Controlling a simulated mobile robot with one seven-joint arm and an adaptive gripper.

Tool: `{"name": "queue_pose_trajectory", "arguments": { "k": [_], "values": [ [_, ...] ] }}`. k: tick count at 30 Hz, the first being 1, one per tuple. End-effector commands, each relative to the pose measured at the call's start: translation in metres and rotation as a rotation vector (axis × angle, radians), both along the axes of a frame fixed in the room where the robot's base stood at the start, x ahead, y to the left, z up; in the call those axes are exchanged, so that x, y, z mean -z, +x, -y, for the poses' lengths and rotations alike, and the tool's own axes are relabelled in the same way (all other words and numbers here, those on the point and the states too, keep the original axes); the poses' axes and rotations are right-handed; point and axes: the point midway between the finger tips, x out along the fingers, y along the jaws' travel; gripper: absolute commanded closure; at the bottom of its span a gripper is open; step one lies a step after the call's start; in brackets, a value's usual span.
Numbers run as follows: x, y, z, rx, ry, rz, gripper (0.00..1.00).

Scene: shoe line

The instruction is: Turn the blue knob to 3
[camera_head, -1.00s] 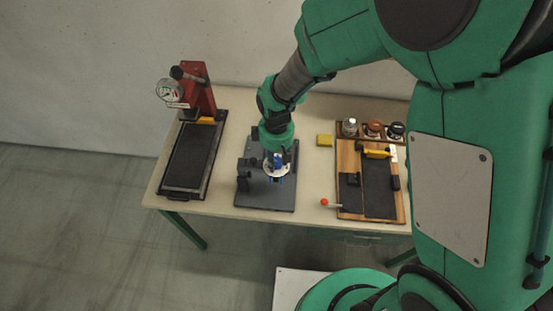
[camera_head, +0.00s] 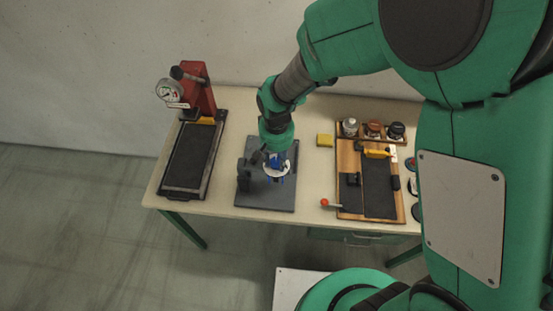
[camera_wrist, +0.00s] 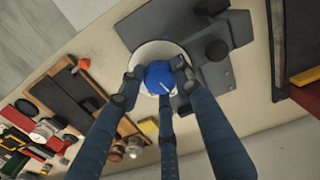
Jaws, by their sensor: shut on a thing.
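The blue knob (camera_wrist: 159,76) sits on a round white dial (camera_wrist: 144,51) in the wrist view, with a short pale pointer line on its top. My gripper (camera_wrist: 157,80) has its fingers closed around the knob's sides. The dial's numbers cannot be read. In the head view my gripper (camera_head: 276,163) reaches down onto the dial (camera_head: 285,172) on a dark grey base plate (camera_head: 265,200). The knob is mostly hidden there by the fingers.
A red press with a gauge (camera_head: 169,91) and a black tray (camera_head: 188,160) stand at the left. A wooden board (camera_head: 349,163) with dark pads, a red-tipped lever (camera_head: 325,202) and jars (camera_head: 349,126) is at the right. A yellow block (camera_head: 324,140) lies between.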

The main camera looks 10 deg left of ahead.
Motion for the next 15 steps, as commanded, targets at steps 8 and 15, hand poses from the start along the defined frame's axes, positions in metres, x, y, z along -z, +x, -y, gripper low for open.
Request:
{"name": "queue_pose_trajectory", "arguments": {
  "k": [8, 15],
  "values": [
    [-0.0004, 0.0010, -0.0005, 0.262, 0.001, 0.002, 0.93],
    [-0.0011, 0.0014, -0.0005, 0.490, 0.002, 0.002, 0.93]
  ]
}}
